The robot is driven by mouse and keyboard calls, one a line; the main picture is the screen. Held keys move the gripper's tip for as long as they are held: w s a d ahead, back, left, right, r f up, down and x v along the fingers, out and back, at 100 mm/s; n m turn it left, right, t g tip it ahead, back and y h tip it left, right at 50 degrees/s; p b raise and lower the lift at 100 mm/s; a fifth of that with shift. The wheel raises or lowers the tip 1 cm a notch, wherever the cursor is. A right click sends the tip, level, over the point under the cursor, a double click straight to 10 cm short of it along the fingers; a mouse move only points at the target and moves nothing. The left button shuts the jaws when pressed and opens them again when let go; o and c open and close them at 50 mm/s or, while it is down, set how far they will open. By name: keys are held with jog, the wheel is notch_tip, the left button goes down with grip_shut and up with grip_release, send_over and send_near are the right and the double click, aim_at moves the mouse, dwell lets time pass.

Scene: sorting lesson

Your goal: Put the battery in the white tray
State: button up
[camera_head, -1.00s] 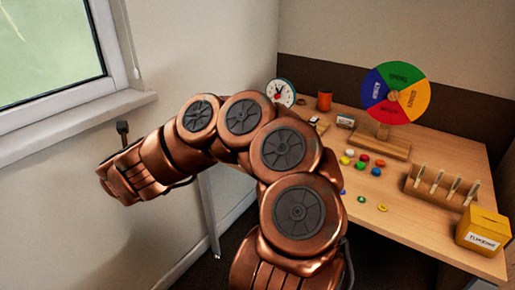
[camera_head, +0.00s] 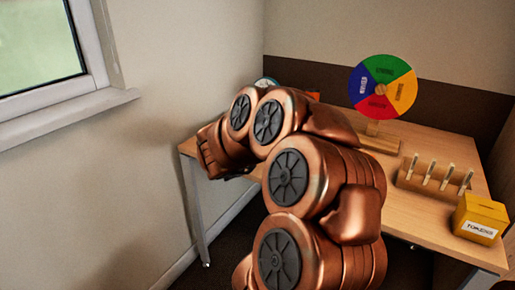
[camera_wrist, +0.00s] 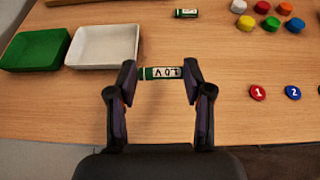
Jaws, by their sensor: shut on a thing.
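In the wrist view my gripper (camera_wrist: 160,82) is shut on a green and white battery (camera_wrist: 161,73), held crosswise between the two fingertips. Lettering shows on its white band. It is over the table's near part, but I cannot tell its height. The white tray (camera_wrist: 104,67) is to the left of the gripper, empty and apart from it. A second green and white battery (camera_wrist: 187,13) lies on the table farther back. In the head view my arm hides the gripper, the batteries and the tray.
A green tray (camera_wrist: 36,68) stands left of the white one. Colored pieces (camera_wrist: 270,24) and numbered counters (camera_wrist: 257,93) lie at the right. The head view shows a color wheel (camera_head: 381,90), a peg rack (camera_head: 434,180) and a yellow token box (camera_head: 481,217) on the table.

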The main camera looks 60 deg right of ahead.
jog(key=shift+s+d, duration=0.3)
jog(key=shift+s, duration=0.05)
jog(key=shift+d+g, duration=0.2)
jog(key=shift+g, duration=0.1)
jog(key=w+d, duration=0.3)
jog(key=w+d+f+p, duration=0.1)
jog(key=w+d, duration=0.6)
jog(key=w, duration=0.1)
jog(key=shift+d+f+p, duration=0.2)
jog(key=shift+f+p, duration=0.05)
jog(key=shift+p, duration=0.05)
jog(key=shift+w+d+f, duration=0.15)
jog(key=shift+w, duration=0.05)
jog(key=shift+f+b, duration=0.3)
jog(key=shift+f, duration=1.35)
jog(key=shift+f, duration=0.15)
jog(key=o, duration=0.9)
jog(key=shift+c, duration=0.2)
